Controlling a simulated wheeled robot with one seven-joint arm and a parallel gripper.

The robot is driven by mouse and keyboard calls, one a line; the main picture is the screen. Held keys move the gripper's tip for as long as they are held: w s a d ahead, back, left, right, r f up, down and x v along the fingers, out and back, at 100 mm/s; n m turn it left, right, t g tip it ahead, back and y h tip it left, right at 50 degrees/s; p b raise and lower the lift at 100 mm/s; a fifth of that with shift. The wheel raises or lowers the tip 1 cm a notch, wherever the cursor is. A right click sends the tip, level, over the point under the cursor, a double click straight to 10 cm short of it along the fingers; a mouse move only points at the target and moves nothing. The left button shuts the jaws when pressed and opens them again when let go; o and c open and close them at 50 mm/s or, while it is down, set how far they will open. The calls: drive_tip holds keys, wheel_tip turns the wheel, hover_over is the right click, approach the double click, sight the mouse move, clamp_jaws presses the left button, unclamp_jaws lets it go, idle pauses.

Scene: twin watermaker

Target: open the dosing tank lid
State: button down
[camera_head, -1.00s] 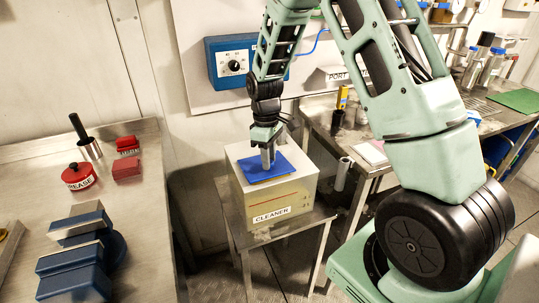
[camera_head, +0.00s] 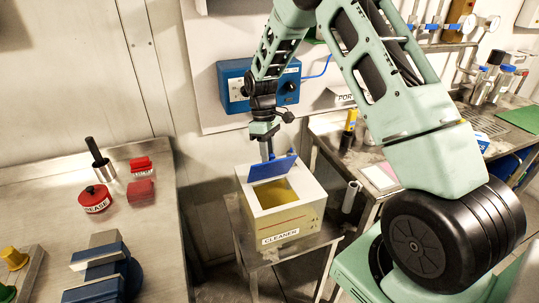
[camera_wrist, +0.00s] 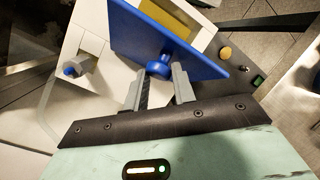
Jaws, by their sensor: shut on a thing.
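The dosing tank (camera_head: 285,222) is a white box labelled CLEANER on a small metal stand. Its blue lid (camera_head: 278,169) is tilted up along the back edge, and the square opening (camera_head: 273,193) shows yellowish inside. My gripper (camera_head: 267,156) is above the back of the tank, behind the raised lid. In the wrist view my gripper (camera_wrist: 157,90) is shut on the round blue knob (camera_wrist: 158,68) of the lid, and the lid panel (camera_wrist: 150,35) stands beyond it. The fingertips are partly hidden by the lid in the head view.
A steel bench (camera_head: 150,225) at left holds a red GREASE pot (camera_head: 95,199), red blocks and blue-grey blocks. A blue dial box (camera_head: 235,87) hangs on the wall behind my arm. Another bench with bottles stands at right.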

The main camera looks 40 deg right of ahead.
drive_tip(key=shift+w+d+f, duration=0.35)
drive_tip(key=shift+w+d, duration=0.4)
drive_tip(key=shift+w, duration=0.1)
drive_tip(key=c, duration=1.1)
unclamp_jaws()
drive_tip(key=shift+d+f, duration=0.1)
drive_tip(key=shift+c, duration=0.2)
drive_tip(key=shift+a, duration=0.2)
drive_tip(key=b+v, duration=0.2)
drive_tip(key=v, duration=1.6)
drive_tip(key=shift+w+b, duration=0.15)
drive_tip(key=shift+b, duration=0.15)
